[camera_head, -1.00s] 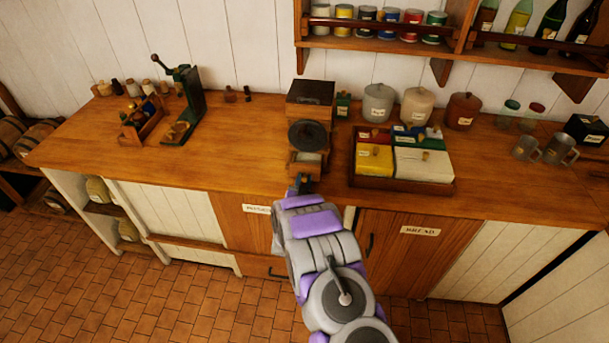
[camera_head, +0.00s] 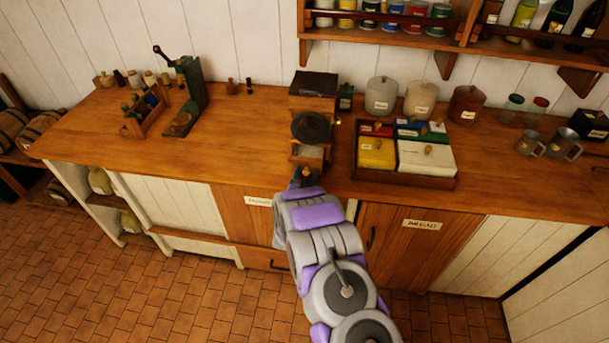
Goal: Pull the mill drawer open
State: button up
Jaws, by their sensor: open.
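The mill (camera_head: 313,86) stands on the wooden counter near the middle, a dark-topped wooden box with a round black part at its front. Below that part, a pale surface in a wooden frame, seemingly the mill drawer (camera_head: 312,152), faces my arm. I cannot tell how far it is open. My gripper (camera_head: 305,177) is at the near end of the drawer, over the counter's front edge. It is small and dark, and its jaws are open. Its fingertips are hard to make out, and I cannot tell whether they touch the drawer; its handle is not distinct.
A divided box (camera_head: 455,182) with coloured lids stands just right of the mill. Canisters (camera_head: 381,96) stand behind it. A bottle rack (camera_head: 133,127) and a green hand-levered device (camera_head: 190,95) stand left.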

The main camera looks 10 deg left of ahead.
jog(key=s, duration=1.7)
jog(key=shift+a+p, duration=0.35)
jog(key=shift+p, duration=0.05)
notch_tip(320, 180, up, 5)
jog(key=w+a+g+y, duration=0.2)
jog(key=g+y, duration=0.1)
jog(key=g, duration=0.3)
jog(key=s+d+r+n+g+y+b, duration=0.1)
jog(key=s+d+r+n+g+y, duration=0.15)
jog(key=s+r+g, duration=0.35)
jog(key=s+d+r+g+h, duration=0.1)
jog(key=s+d+r+g, duration=0.1)
jog(key=s+d+r, duration=0.2)
jog(key=s+d+r+g+h, duration=0.2)
jog(key=s+d, duration=0.9)
jog(key=s, duration=0.8)
jog(key=s+d+r+g+h+b, duration=0.1)
jog(key=s+d+r+g+h, duration=0.1)
jog(key=s+d+r, duration=0.4)
jog(key=s+d+n+g, duration=0.1)
jog(key=s+d, duration=0.1)
jog(key=s, duration=0.3)
jog(key=shift+s+d+r+g, duration=0.15)
jog(key=shift+s+r+g, duration=0.15)
jog(key=shift+s+g, duration=0.1)
jog(key=shift+w, duration=0.1)
